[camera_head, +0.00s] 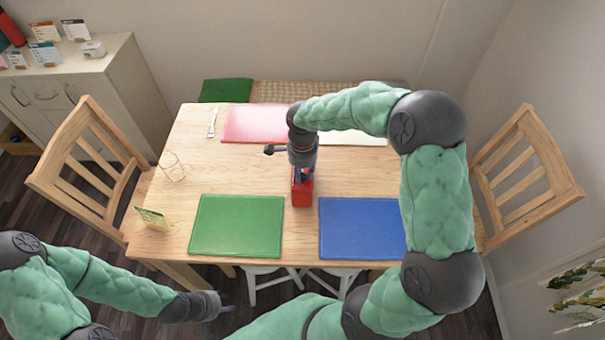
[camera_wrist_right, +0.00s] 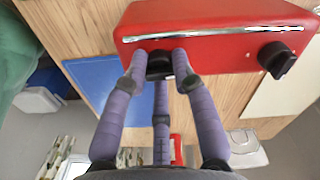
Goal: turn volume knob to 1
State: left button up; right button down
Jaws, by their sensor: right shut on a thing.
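A red box-shaped device (camera_head: 302,192) stands on the wooden table, mostly under my right gripper (camera_head: 302,172). In the right wrist view the red device (camera_wrist_right: 215,18) shows a silver strip and two black knobs on one face. The fingers of my right gripper are closed around the left knob (camera_wrist_right: 160,65), which they partly hide. The other knob (camera_wrist_right: 277,59) is free to the right. I see no readable markings, so I cannot tell a knob's setting. My left gripper (camera_head: 222,307) is low, in front of the table, away from the device; its finger opening is unclear.
On the wooden table (camera_head: 365,170) lie a green mat (camera_head: 238,225), a blue mat (camera_head: 357,228) and a pink mat (camera_head: 255,123). A glass (camera_head: 172,167) and a small card (camera_head: 152,218) stand at the left. Wooden chairs stand at both sides.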

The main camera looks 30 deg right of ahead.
aim_at(303, 174)
jog(key=shift+m, duration=0.5)
jog(key=c, duration=1)
grip_release()
jog(key=shift+r, duration=0.1)
notch_tip(303, 174, up, 12)
